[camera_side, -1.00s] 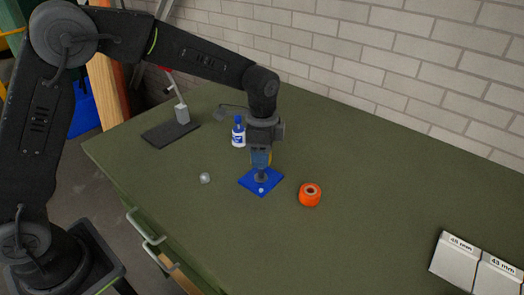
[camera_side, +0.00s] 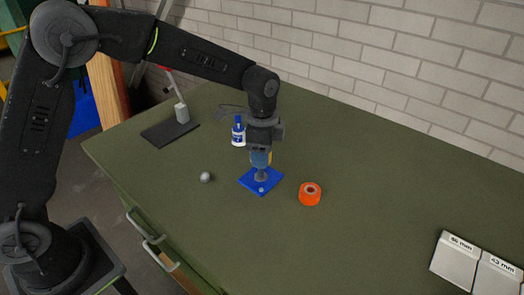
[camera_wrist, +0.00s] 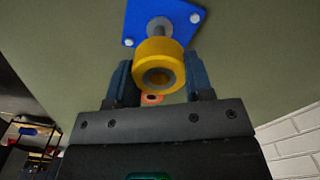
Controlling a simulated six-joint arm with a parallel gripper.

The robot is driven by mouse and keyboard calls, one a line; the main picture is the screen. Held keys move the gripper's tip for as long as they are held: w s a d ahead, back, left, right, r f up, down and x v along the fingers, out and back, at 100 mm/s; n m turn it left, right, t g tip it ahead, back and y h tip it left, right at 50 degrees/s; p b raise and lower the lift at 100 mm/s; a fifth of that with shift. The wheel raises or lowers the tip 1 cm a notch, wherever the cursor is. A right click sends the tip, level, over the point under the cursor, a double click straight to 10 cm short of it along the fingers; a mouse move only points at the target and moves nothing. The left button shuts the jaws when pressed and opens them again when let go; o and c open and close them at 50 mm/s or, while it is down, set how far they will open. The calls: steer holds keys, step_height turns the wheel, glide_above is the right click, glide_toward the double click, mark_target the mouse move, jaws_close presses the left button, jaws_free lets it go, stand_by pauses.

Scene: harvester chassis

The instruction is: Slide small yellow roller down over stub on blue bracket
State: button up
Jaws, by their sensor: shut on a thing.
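My gripper (camera_side: 261,160) points down above the blue bracket (camera_side: 277,177) with its blue fingers shut on the small yellow roller (camera_wrist: 158,54). In the wrist view the roller sits between the two fingers, its bore facing the camera. In the side view only a thin yellow edge of the roller (camera_side: 270,157) shows beside the fingers. The bracket lies flat on the green table. Its grey stub (camera_wrist: 159,25) shows just past the roller in the wrist view. In the side view the stub (camera_side: 261,176) shows below the fingers. Whether roller and stub touch is unclear.
An orange roller (camera_side: 310,194) stands right of the bracket. A grey ball (camera_side: 206,177) lies to the left, and a blue-white bottle (camera_side: 238,134) stands behind. A dark stand base (camera_side: 166,134) is farther left. Labelled grey blocks (camera_side: 455,258) are at far right.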

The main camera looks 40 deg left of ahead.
steer(key=shift+f, duration=0.25)
steer(key=shift+f, duration=1.05)
steer(key=shift+f, duration=0.4)
stand_by(0.7)
steer(key=shift+f, duration=0.75)
steer(key=o, duration=1)
steer(key=shift+r, duration=0.1)
